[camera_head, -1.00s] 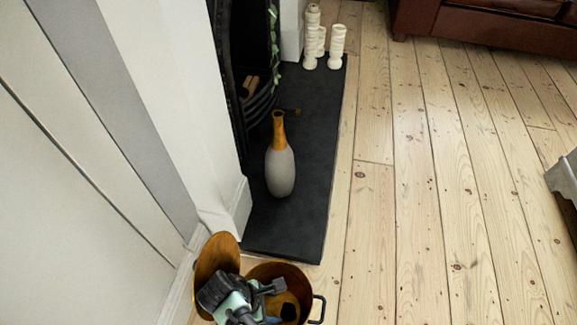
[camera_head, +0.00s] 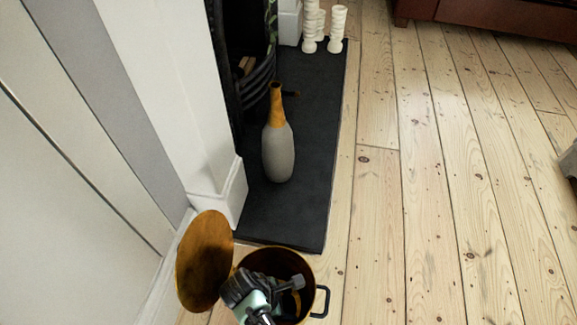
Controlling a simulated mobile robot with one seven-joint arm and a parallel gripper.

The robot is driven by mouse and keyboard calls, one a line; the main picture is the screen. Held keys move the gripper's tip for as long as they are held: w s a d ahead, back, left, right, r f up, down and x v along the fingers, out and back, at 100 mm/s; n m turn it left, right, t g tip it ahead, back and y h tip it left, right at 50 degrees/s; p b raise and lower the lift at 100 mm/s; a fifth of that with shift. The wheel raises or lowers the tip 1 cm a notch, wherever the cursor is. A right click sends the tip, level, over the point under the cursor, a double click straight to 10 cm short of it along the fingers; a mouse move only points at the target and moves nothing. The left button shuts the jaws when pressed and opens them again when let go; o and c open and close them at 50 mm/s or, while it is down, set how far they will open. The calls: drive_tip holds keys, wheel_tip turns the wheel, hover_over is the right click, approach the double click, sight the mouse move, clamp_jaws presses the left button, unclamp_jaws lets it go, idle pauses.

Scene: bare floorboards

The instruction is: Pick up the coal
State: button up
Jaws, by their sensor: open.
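I cannot make out any coal as a separate thing. A round brass-coloured bucket (camera_head: 309,269) with a dark inside stands on the floor at the bottom of the view. Its open lid (camera_head: 203,262) leans up on the left side, by the wall. My gripper (camera_head: 296,291), dark with a pale green part, is at the bucket's mouth, with its fingers over or inside the opening. It is open, and I see nothing held between the fingers. My gripper and arm hide much of the bucket's inside.
A grey and orange vase (camera_head: 278,150) stands on the black hearth slab (camera_head: 300,205) beyond the bucket. White candle-like pillars (camera_head: 336,30) stand at its far end. A white wall (camera_head: 165,90) closes off the left.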

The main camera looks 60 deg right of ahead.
drive_tip(key=shift+d+f, duration=0.1)
drive_tip(key=shift+f, duration=0.1)
clamp_jaws()
idle(0.3)
drive_tip(key=shift+r, duration=0.1)
